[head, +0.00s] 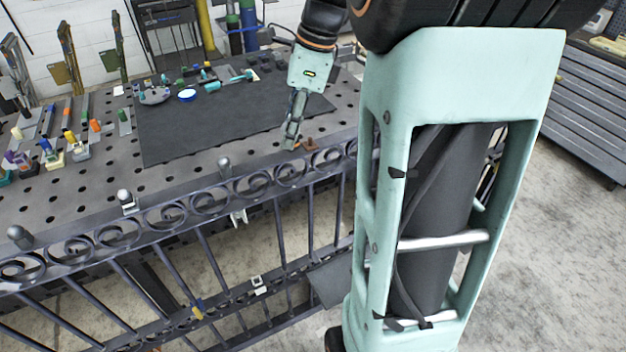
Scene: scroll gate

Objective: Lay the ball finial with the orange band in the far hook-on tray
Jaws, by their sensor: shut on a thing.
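My gripper (289,146) points down at the gate's top scroll rail (160,211), near the table's front edge. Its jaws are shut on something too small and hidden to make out. A small brown piece (310,144) shows just right of the fingertips; I cannot tell whether they touch. Grey ball finials stand along the rail: one at the left (18,234), one in the middle (124,197) and one further right (223,164). I see no orange band on these. A dark grey tray-like panel (333,284) hangs low on the gate, partly hidden by my arm.
White clips (258,285) sit on the gate.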

